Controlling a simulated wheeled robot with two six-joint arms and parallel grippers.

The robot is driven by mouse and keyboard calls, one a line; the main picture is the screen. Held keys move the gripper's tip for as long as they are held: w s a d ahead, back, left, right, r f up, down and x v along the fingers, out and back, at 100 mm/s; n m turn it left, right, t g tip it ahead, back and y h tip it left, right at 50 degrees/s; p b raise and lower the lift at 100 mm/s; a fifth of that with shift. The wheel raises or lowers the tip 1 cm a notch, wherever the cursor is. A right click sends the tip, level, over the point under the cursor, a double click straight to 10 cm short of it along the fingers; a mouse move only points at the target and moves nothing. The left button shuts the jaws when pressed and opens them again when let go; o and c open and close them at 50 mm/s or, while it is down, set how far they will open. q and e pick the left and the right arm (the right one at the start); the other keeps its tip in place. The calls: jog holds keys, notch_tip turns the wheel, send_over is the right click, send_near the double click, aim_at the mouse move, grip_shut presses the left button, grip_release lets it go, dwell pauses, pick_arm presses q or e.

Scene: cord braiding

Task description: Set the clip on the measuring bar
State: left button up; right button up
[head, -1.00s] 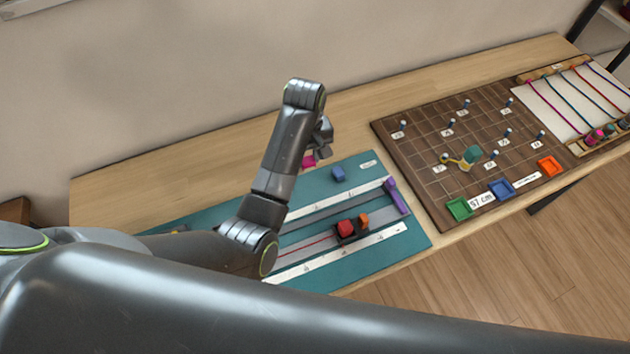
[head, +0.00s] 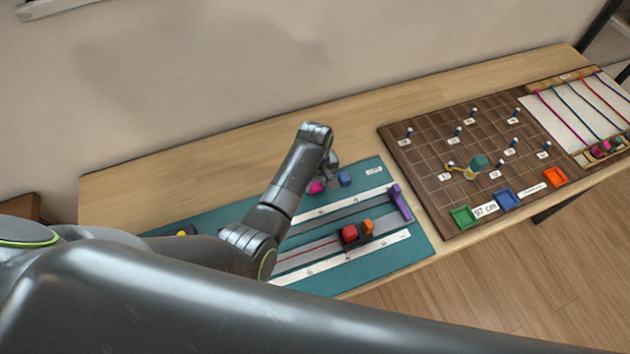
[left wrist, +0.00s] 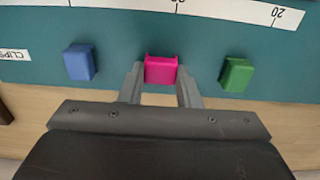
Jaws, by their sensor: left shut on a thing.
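My left gripper (head: 325,184) is shut on the pink clip (left wrist: 160,69), which sits between its two fingers in the left wrist view. The pink clip also shows in the head view (head: 316,187), partly hidden by the wrist. It is level with a blue clip (left wrist: 80,62) on one side and a green clip (left wrist: 236,74) on the other, apart from both. Whether it touches the teal mat (left wrist: 120,35) is unclear. The measuring bar, a white strip with marks (left wrist: 225,8), lies beyond the clip. My right gripper is not in view.
A brown pegboard (head: 430,175) with several pegs and coloured trays lies to the right.

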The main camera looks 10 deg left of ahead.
aim_at(315, 185)
pick_arm(q)
jog(key=o, duration=1)
jog(key=shift+f, duration=0.1)
notch_tip(315, 185, up, 12)
jog(key=shift+r+b, duration=0.2)
jog(key=shift+b, duration=0.1)
jog(key=shift+s+f, duration=0.1)
